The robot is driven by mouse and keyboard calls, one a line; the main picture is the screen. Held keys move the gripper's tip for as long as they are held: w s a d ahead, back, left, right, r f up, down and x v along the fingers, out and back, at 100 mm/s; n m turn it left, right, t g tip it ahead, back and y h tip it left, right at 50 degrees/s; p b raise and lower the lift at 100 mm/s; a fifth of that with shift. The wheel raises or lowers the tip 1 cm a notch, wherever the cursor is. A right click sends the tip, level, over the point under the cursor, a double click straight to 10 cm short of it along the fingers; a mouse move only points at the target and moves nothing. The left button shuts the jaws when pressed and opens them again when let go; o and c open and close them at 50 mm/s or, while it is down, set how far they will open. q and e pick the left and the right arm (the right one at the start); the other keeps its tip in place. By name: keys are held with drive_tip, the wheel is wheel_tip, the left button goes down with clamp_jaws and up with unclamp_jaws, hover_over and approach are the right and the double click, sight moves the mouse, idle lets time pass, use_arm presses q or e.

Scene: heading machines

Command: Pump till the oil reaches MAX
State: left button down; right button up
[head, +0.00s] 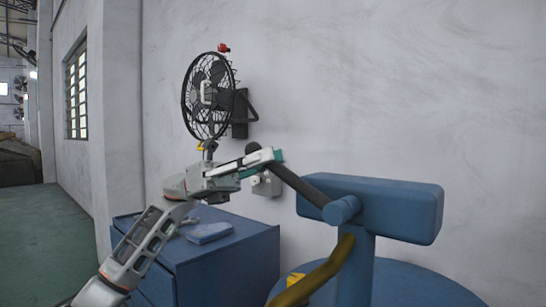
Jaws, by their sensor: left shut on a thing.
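The blue pump (385,208) stands at the right, with a thick blue column under its box-shaped head. Its dark lever (300,187) slopes up and left from the pivot, ending in a rounded black knob. My left gripper (272,157) reaches in from the left and is shut on the lever near its upper end. A brass-coloured curved pipe (315,275) comes off the column. No oil level or MAX mark shows in this view. My right gripper is not in view.
A blue cabinet (225,262) stands below my left arm, with a small blue item (209,233) on top. A round blue surface (415,287) lies beneath the pump. A black fan (208,95) and a grey box (267,185) are on the wall. Green floor is open at left.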

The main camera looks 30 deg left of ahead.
use_arm(q)
drive_tip(key=shift+w+a+f+h+b, duration=0.1)
drive_tip(key=shift+a+f+h+b, duration=0.15)
drive_tip(key=shift+f+h, duration=0.25)
drive_tip(key=shift+a+f+h+b, duration=0.2)
drive_tip(key=shift+a+f+h, duration=0.1)
drive_tip(key=shift+f, duration=0.35)
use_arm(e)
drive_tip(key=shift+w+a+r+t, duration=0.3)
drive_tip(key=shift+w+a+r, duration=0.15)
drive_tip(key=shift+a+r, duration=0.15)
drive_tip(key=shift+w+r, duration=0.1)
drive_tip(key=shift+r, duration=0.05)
use_arm(q)
drive_tip(key=c, duration=2)
unclamp_jaws()
drive_tip(key=shift+o, duration=0.2)
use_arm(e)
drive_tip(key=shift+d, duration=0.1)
use_arm(q)
drive_tip(key=v, duration=1.2)
